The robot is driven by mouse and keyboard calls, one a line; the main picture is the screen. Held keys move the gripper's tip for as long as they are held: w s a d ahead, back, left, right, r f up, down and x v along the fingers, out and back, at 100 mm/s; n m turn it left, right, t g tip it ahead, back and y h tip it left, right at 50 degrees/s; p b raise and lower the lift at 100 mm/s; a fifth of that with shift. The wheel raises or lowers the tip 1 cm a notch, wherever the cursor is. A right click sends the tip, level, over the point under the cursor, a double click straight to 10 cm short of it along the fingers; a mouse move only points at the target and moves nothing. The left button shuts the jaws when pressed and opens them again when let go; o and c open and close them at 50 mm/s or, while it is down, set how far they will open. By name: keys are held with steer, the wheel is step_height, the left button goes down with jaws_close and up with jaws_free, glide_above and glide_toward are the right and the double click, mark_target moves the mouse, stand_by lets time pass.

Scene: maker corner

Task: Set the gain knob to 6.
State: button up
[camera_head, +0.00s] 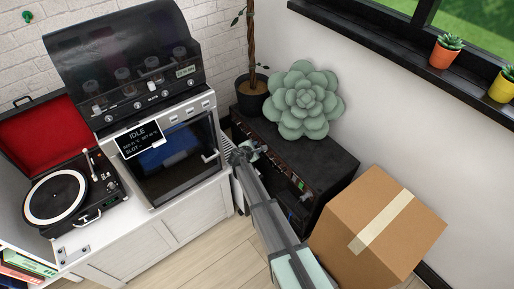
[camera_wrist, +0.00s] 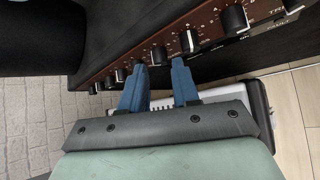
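The black amplifier (camera_head: 325,165) stands against the wall, with a brown control panel along its front. In the wrist view the panel (camera_wrist: 110,68) carries a row of black knobs with white marks. My gripper (camera_wrist: 159,67) is open, its two blue fingers apart just in front of the row. One knob (camera_wrist: 158,55) shows between and beyond the fingertips; another knob (camera_wrist: 188,41) is just right of them. I cannot read which is the gain knob or its setting. In the head view my gripper (camera_head: 243,154) is at the panel's left part, and my arm hides some of the panel.
A succulent (camera_head: 304,100) and a potted plant (camera_head: 252,95) are on the amplifier. A cardboard box (camera_head: 375,232) stands close at its right. An oven-like machine (camera_head: 170,150) showing "IDLE" and a turntable (camera_head: 70,195) are at the left. Bare floor (camera_head: 220,262) lies in front.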

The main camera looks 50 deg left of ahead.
steer(key=shift+x, duration=1)
jaws_close()
